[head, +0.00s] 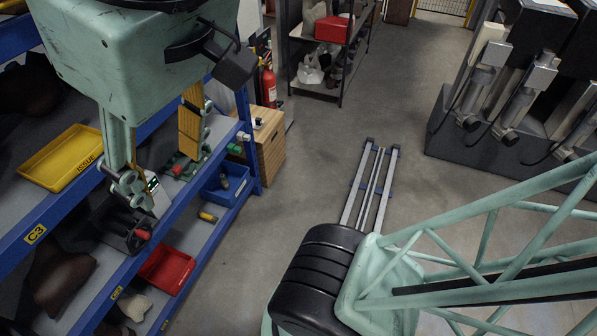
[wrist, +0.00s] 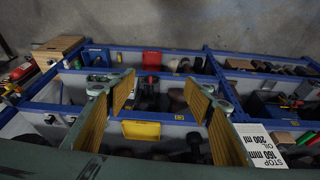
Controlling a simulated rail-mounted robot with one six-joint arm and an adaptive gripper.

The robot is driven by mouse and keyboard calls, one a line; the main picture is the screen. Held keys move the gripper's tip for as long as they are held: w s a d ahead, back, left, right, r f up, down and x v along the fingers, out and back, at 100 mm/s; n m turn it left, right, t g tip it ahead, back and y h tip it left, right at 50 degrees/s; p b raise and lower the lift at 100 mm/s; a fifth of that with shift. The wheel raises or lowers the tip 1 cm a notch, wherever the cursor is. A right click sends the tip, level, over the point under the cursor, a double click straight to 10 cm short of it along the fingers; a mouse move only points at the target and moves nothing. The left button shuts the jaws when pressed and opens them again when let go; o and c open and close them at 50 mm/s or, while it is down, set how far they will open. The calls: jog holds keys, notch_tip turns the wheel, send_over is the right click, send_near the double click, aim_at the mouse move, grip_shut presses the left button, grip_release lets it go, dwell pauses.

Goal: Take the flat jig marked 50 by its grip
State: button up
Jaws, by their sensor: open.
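My gripper (head: 160,165) hangs in front of the blue shelf rack at the left of the head view. Its two yellow-padded fingers stand wide apart; in the wrist view the gripper (wrist: 160,85) is also open, with nothing held between the pads. I cannot read a mark 50 on anything, so I cannot tell which thing is the flat jig. A dark device with a red knob (head: 132,230) sits on the shelf below the near finger. A green device with a red knob (head: 178,170) shows by the far finger. The fingers partly hide that shelf.
The blue rack (head: 214,140) holds a yellow tray (head: 62,158), a red bin (head: 166,268) and a blue bin (head: 229,185).

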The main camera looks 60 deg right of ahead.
jog(key=shift+s+f, duration=0.1)
jog(key=shift+c, duration=0.4)
jog(key=c, duration=0.4)
notch_tip(320, 180, down, 13)
jog(key=b, duration=1.2)
jog(key=shift+b, duration=0.4)
jog(key=shift+d, duration=0.15)
